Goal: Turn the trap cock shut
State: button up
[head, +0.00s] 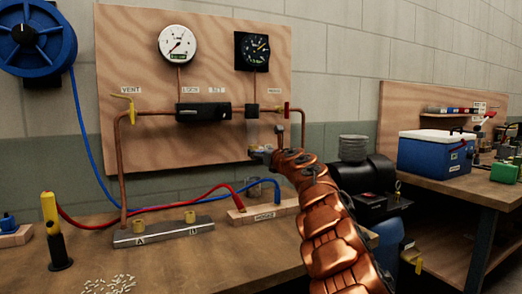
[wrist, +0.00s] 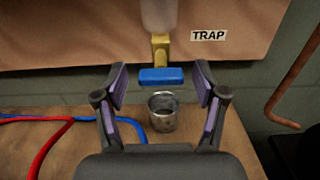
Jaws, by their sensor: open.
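The trap cock shows in the wrist view as a brass body (wrist: 160,47) with a blue handle (wrist: 160,76), under a pale cylinder (wrist: 158,15). The blue handle lies crosswise in the picture. A label reading TRAP (wrist: 209,35) is on the board to its right. My gripper (wrist: 161,80) is open, with a finger on each side of the handle; the fingers look apart from it. In the head view my gripper (head: 262,155) is in front of the board's lower right, and the trap cock is hidden behind it.
A metal cup (wrist: 162,111) stands on the bench below the cock. Red (wrist: 45,150) and blue hoses (wrist: 100,122) lie to its left. In the head view, a copper pipe (head: 122,170) and two gauges are on the wooden board (head: 130,60). A blue cooler (head: 435,152) stands at right.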

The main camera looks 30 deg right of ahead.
jog(key=shift+w+d, duration=0.1)
jog(key=shift+w, duration=0.4)
jog(key=c, duration=1.2)
